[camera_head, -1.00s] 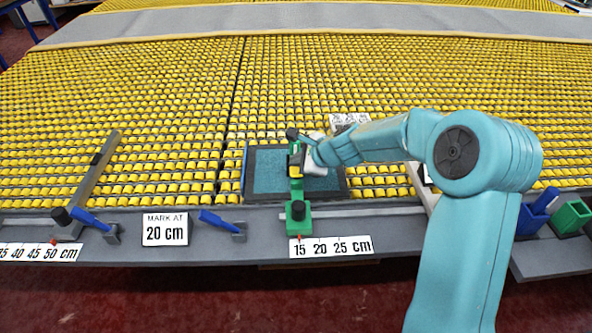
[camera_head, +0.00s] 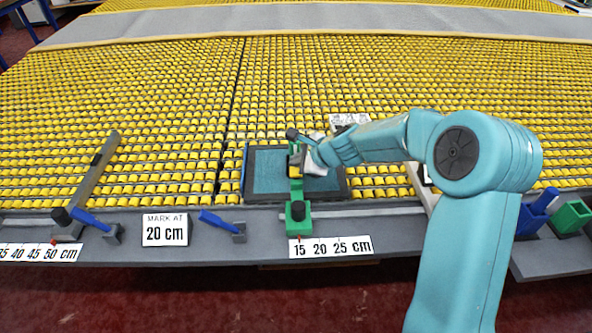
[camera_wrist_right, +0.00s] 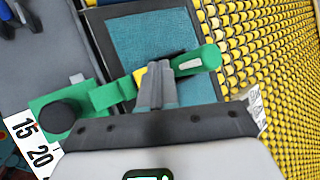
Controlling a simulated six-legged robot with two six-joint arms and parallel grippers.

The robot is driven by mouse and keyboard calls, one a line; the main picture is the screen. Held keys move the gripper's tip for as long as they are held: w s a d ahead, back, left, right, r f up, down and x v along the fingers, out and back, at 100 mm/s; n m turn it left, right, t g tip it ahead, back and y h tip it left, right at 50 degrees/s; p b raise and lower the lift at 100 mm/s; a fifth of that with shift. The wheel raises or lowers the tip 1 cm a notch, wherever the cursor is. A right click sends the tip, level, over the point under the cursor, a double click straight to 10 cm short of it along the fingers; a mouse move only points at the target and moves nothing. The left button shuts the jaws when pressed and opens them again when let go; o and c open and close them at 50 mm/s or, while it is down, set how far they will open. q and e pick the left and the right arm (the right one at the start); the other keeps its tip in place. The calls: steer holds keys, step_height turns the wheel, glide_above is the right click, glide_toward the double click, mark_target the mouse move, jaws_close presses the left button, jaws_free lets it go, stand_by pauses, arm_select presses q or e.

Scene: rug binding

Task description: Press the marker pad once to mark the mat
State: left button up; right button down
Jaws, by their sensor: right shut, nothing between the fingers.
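The teal mat (camera_head: 265,165) lies in a dark shallow tray on the yellow roller bed; it also shows in the right wrist view (camera_wrist_right: 150,38). A green marker carriage (camera_head: 298,211) with a black knob sits on the front rail above the 15 end of the scale. Its green arm reaches over the mat and carries a small yellow pad (camera_wrist_right: 139,76). My right gripper (camera_wrist_right: 156,80) is shut and empty, its fingertips at the green arm right beside the yellow pad. I cannot tell whether they touch it. My left gripper is out of view.
A sign (camera_head: 165,228) reads "MARK AT 20 cm". A scale strip (camera_head: 330,246) shows 15, 20 and 25. Blue levers (camera_head: 220,221) stand on the front rail to the left. Blue and green bins (camera_head: 572,216) are at the right.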

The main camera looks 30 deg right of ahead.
stand_by(0.4)
steer(key=shift+f+b, duration=0.4)
steer(key=shift+f, duration=0.05)
steer(key=shift+f+b, duration=0.75)
stand_by(0.6)
steer(key=shift+r, duration=0.15)
stand_by(0.3)
steer(key=shift+r+p, duration=1)
steer(key=shift+p, duration=0.15)
steer(key=shift+r, duration=0.1)
step_height(320, 180, up, 5)
steer(key=p, duration=0.5)
